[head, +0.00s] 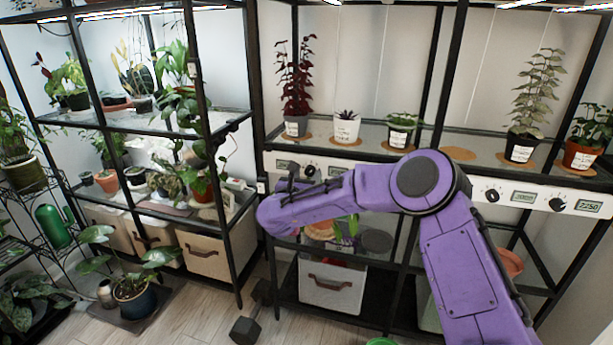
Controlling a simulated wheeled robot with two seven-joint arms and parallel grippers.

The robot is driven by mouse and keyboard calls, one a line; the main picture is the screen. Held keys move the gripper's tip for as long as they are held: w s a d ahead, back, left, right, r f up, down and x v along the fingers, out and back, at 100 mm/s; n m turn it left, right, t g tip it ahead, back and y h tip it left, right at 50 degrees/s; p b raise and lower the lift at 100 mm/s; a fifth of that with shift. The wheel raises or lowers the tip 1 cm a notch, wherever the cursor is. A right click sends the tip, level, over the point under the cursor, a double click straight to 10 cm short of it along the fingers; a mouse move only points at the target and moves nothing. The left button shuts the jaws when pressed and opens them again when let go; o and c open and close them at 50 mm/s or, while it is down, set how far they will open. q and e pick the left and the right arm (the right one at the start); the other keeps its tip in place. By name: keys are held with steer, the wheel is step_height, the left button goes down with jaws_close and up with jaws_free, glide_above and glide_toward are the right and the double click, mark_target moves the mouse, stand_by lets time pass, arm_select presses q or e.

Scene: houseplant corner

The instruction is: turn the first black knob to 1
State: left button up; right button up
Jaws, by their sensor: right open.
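A white control panel strip (378,160) runs along the front edge of the right rack's plant shelf. A black knob (310,169) shows near its left end, between small displays. Its pointer is too small to read. More black knobs sit to the right, one at mid-right (492,195) and one farther right (557,204). My purple right arm crosses in front of the panel and hides its middle. My right gripper (306,187) is open, just below and in front of the leftmost visible knob. I cannot tell whether it touches it. My left gripper is out of view.
Potted plants, including a dark red one (296,90), stand on the shelf above the panel. A white bin (332,286) sits on the lower shelf. A dark dumbbell (245,328) lies on the wooden floor. Another plant rack stands at left.

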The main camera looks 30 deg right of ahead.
steer(key=shift+w+d, duration=0.15)
steer(key=shift+d, duration=0.1)
steer(key=c, duration=1.1)
steer(key=shift+o, duration=0.2)
steer(key=shift+n, duration=0.5)
steer(key=n, duration=0.3)
steer(key=n+p, duration=0.1)
steer(key=n, duration=0.2)
steer(key=shift+n, duration=0.4)
steer(key=n+p, duration=0.1)
steer(key=n, duration=0.3)
steer(key=shift+a+f+n+t+p, duration=0.1)
steer(key=shift+n+t+p, duration=0.2)
steer(key=shift+p, duration=0.05)
steer(key=shift+f+n+p, duration=0.1)
steer(key=shift+n+p, duration=0.6)
steer(key=shift+n, duration=1.2)
